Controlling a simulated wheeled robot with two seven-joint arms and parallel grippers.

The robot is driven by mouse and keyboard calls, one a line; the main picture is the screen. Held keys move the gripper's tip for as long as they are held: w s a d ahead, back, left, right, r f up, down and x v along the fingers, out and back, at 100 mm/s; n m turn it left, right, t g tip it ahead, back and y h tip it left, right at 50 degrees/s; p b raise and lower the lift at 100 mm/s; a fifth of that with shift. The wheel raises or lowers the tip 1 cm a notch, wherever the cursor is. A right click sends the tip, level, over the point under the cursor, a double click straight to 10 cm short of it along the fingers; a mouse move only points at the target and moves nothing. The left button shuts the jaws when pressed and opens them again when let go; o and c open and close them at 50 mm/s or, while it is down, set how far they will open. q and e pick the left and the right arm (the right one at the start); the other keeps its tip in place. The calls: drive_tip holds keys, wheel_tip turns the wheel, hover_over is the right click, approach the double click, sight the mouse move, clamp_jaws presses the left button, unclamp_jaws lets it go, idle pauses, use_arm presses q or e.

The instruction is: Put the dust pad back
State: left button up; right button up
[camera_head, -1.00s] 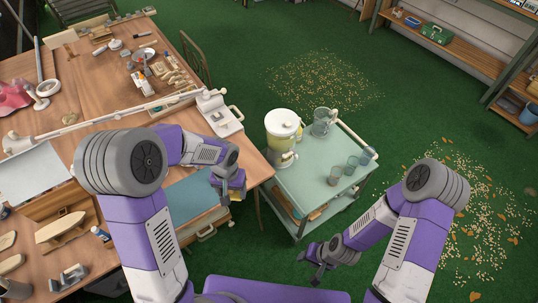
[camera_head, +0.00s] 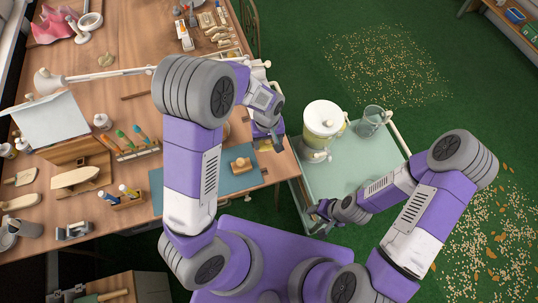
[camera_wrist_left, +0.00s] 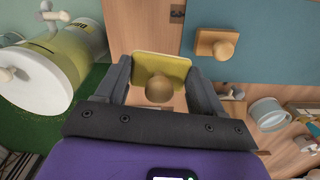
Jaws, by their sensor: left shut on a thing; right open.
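In the left wrist view a yellow pad (camera_wrist_left: 161,66) with a round wooden knob sits between the fingers of my left gripper (camera_wrist_left: 160,76); I take it for the dust pad. The gripper is shut on it. In the head view my left gripper (camera_head: 270,137) is over the table's right edge, beside the blue mat (camera_head: 192,183). The pad is mostly hidden there. A wooden block with a knob (camera_head: 240,165) rests on the mat; it also shows in the left wrist view (camera_wrist_left: 215,43). My right gripper (camera_head: 322,213) is open and empty by the cart's near left corner.
The wooden table (camera_head: 140,100) holds a tool rack (camera_head: 130,150), a small bottle holder (camera_head: 128,200), a wooden plane-shaped piece (camera_head: 76,177) and a long-armed lamp. A pale green cart (camera_head: 350,160) carries a yellow drink dispenser (camera_head: 323,122) and a glass jug (camera_head: 371,121). The mat's left part is bare.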

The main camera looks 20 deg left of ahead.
use_arm(q)
drive_tip(key=shift+s+d+f+n, duration=0.1)
drive_tip(key=shift+d+f+n, duration=0.55)
drive_tip(key=shift+f+n, duration=0.3)
drive_tip(key=b, duration=0.1)
hover_over(271, 160)
wheel_tip(271, 160, down, 4)
drive_tip(key=shift+f, duration=0.25)
drive_tip(key=shift+f+b, duration=0.5)
drive_tip(key=shift+f, duration=1.7)
drive_tip(key=shift+f, duration=0.1)
drive_tip(key=o, duration=1.1)
